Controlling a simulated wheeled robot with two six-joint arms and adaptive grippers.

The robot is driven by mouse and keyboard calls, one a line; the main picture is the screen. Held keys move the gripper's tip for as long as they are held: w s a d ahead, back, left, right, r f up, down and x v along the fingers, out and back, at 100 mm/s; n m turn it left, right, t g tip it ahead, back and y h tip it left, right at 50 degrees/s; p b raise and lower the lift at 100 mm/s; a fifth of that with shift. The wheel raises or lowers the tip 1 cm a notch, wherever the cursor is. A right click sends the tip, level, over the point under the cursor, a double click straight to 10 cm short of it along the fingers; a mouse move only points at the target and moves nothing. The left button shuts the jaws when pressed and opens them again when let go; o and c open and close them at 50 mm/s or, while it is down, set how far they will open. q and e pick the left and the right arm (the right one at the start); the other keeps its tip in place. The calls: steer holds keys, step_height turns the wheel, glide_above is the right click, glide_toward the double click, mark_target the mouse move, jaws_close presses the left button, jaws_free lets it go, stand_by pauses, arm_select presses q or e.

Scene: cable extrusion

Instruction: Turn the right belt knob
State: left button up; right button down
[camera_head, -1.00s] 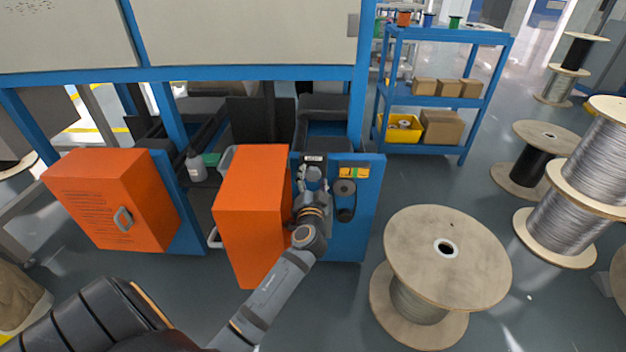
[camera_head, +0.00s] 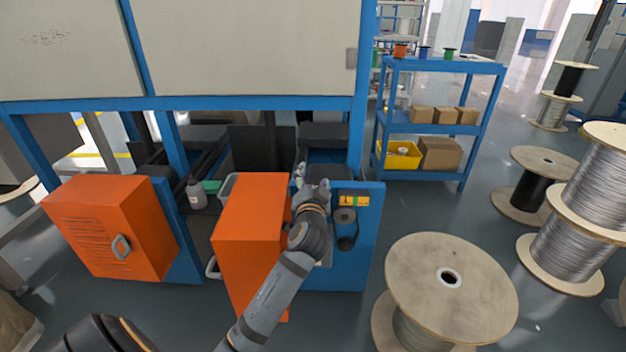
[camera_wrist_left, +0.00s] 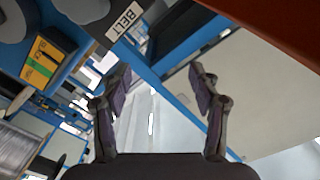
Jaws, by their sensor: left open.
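The blue machine panel (camera_head: 364,230) is right of the orange open door (camera_head: 250,225). My left gripper (camera_head: 311,179) is at the panel's upper left edge, its fingers up and open with nothing between them. It hides the BELT label and the knob spot in the head view. In the left wrist view the BELT label (camera_wrist_left: 124,21) is at the top, next to a grey rounded part (camera_wrist_left: 82,9) that may be the knob, cut by the frame edge. The open fingers (camera_wrist_left: 160,80) are apart from both. My right gripper is not in view.
A large wooden spool (camera_head: 450,270) stands at right. A blue shelf (camera_head: 440,125) is behind. Another orange door (camera_head: 105,228) is at left.

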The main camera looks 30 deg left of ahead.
arm_select(q)
steer(key=s+d+f+n+b, duration=0.2)
steer(key=s+d+f+n, duration=0.3)
steer(key=s+f+n, duration=0.4)
steer(key=x, duration=1.1)
steer(key=shift+f+b, duration=0.2)
steer(key=shift+b, duration=0.2)
steer(key=shift+w, duration=0.1)
steer(key=c, duration=1.2)
